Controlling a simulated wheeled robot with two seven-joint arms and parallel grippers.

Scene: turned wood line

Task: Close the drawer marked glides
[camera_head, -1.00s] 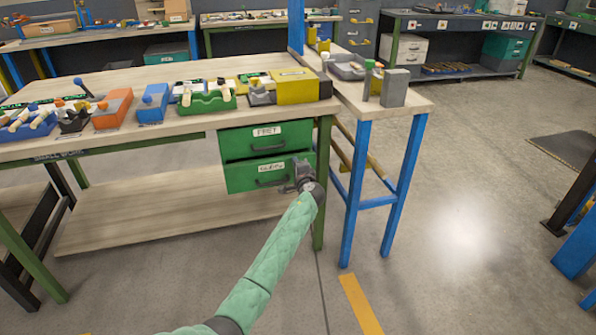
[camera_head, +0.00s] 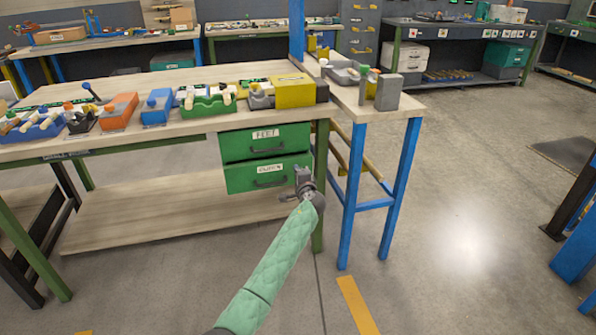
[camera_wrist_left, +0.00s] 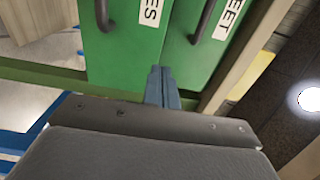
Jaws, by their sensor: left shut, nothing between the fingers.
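The glides drawer (camera_head: 240,180) is the lower of two green drawers under the wooden bench, with a dark handle and a white label. In the left wrist view the glides drawer (camera_wrist_left: 125,60) shows a label ending in "ES". My left gripper (camera_head: 303,172) is at its right edge, fingers shut and empty. In the wrist view the left gripper's fingertips (camera_wrist_left: 160,72) are at the drawer front near the FEET drawer; contact is unclear. My right gripper is out of view.
The bench top (camera_head: 200,128) holds several bins and a yellow box (camera_head: 294,92). A blue-legged side table (camera_head: 350,190) stands close to the right of the drawers. A lower wooden shelf (camera_head: 150,215) lies under the bench. The floor in front is clear.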

